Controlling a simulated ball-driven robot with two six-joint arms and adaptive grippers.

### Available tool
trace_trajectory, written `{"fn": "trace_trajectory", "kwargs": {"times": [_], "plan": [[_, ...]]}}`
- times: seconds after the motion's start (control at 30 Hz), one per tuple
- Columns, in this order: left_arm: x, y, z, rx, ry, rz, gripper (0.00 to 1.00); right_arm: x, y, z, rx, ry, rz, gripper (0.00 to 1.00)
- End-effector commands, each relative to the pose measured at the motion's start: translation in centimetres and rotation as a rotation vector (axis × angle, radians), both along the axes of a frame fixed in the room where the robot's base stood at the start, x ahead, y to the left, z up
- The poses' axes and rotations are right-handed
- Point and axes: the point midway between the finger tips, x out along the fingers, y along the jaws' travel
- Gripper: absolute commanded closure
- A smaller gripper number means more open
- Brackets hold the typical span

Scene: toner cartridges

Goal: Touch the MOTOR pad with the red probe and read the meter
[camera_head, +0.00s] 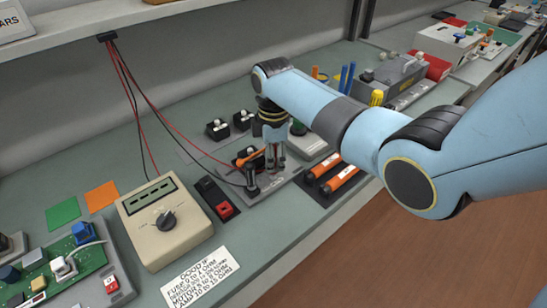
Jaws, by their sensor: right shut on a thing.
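My right gripper (273,158) points down over a grey plate (272,198) and is shut on the red probe (252,157), which shows as a tilted orange-red bar beside the fingers. A red wire runs to it. The black probe (251,182) stands upright on the plate's left part, with a black wire. The fingers hide much of the plate, and I cannot make out the MOTOR pad or whether the red tip touches anything. The beige meter (188,238) has a dial and a dark display; no reading is legible. My left gripper is not in view.
A black holder with a red block (225,209) stands right of the meter. A printed card (200,277) lies in front. A green circuit board (88,258) is at left. Small black parts (217,129) sit behind the plate.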

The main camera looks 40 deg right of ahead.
Motion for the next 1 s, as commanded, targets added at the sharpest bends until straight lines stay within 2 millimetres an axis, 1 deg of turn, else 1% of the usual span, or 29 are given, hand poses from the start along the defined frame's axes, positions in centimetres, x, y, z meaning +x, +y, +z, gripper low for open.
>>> {"fn": "trace_trajectory", "kwargs": {"times": [0.67,1.0], "plan": [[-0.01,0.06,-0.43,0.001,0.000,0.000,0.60,-0.01,0.01,-0.84,0.000,0.001,0.000,1.00],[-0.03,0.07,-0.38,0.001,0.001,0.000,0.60,-0.01,0.01,-0.81,0.000,0.000,0.000,1.00]]}}
